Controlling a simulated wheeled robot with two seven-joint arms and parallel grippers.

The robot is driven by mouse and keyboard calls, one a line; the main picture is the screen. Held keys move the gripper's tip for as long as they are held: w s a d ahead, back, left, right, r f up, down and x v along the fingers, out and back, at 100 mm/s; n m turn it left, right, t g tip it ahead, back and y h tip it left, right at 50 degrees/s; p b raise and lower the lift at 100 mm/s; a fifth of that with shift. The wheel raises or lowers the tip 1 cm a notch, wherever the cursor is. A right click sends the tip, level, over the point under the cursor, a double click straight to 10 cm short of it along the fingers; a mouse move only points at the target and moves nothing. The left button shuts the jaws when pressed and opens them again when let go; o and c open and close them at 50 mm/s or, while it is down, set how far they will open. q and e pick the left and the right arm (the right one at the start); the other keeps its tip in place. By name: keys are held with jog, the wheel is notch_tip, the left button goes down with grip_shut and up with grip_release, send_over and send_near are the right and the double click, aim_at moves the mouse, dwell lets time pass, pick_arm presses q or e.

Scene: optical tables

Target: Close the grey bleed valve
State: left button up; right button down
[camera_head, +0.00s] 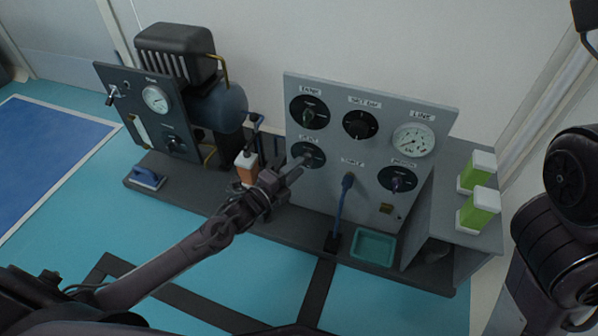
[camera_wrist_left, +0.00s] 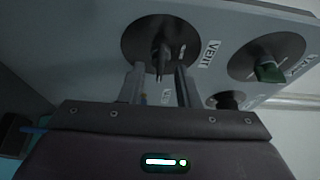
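The grey panel (camera_head: 345,100) carries several round black dials. The lower-left dial (camera_head: 308,155) has a dark grey knob, which I take to be the bleed valve. Its label is too small to read in the head view. My left gripper (camera_head: 298,164) reaches this dial from the lower left and partly covers it. In the left wrist view the narrow knob (camera_wrist_left: 161,58) stands between the two fingertips (camera_wrist_left: 160,76), with a visible gap on each side. The fingers are apart; I see no clear contact. My right gripper is out of view.
Above is a dial with a green knob (camera_head: 308,115), beside a black knob (camera_head: 360,125) and a gauge (camera_head: 413,140). A teal tray (camera_head: 373,246) and an orange-and-white bottle (camera_head: 246,168) are nearby.

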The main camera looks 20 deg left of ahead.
pick_arm(q)
jog(key=shift+x, duration=0.85)
grip_shut()
